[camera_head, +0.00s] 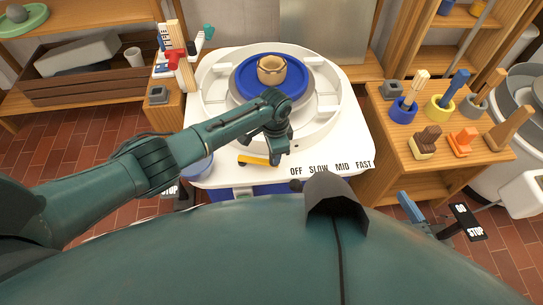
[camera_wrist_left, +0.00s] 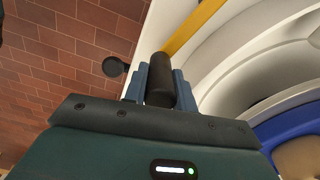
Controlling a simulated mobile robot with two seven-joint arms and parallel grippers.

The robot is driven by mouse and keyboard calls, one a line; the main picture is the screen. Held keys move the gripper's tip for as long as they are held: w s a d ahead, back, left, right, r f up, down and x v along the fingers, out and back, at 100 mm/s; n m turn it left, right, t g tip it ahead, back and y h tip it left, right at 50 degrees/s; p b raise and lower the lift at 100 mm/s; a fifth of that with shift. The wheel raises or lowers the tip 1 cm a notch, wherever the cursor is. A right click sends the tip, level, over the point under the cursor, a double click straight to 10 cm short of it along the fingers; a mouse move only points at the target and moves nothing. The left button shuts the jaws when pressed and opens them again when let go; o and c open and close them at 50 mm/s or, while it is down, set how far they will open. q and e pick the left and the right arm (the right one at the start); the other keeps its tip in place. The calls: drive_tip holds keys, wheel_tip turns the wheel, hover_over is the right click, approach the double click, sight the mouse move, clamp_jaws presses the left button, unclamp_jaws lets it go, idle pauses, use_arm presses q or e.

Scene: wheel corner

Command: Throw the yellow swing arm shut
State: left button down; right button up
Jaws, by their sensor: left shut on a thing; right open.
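The yellow swing arm (camera_head: 254,160) shows as a short bar at the front of the white wheel housing, left of the OFF label. In the left wrist view its yellow bar (camera_wrist_left: 192,26) runs up along the white rim to a black grip (camera_wrist_left: 160,82). My left gripper (camera_head: 277,156) reaches over the housing from the left. In the left wrist view its blue fingers (camera_wrist_left: 160,88) are shut on the black grip, one on each side. My right gripper (camera_head: 424,216) is open, low at the right, away from the wheel, partly in view with blue fingers.
A tan pot (camera_head: 271,69) sits on the blue wheel disc (camera_head: 244,84). A speed scale (camera_head: 332,167) is printed on the front right of the housing. Tool stands and cups crowd the wooden table (camera_head: 376,137) at the right. A GO/STOP pedal (camera_head: 467,222) is near my right gripper.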

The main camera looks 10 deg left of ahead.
use_arm(q)
drive_tip(key=shift+w+n, duration=0.9)
drive_tip(key=shift+a, duration=0.1)
drive_tip(key=c, duration=1.1)
unclamp_jaws()
drive_tip(key=shift+w, duration=0.1)
drive_tip(key=shift+r, duration=0.15)
wheel_tip(320, 180, up, 8)
drive_tip(key=p, duration=0.9)
drive_tip(key=shift+s, duration=0.2)
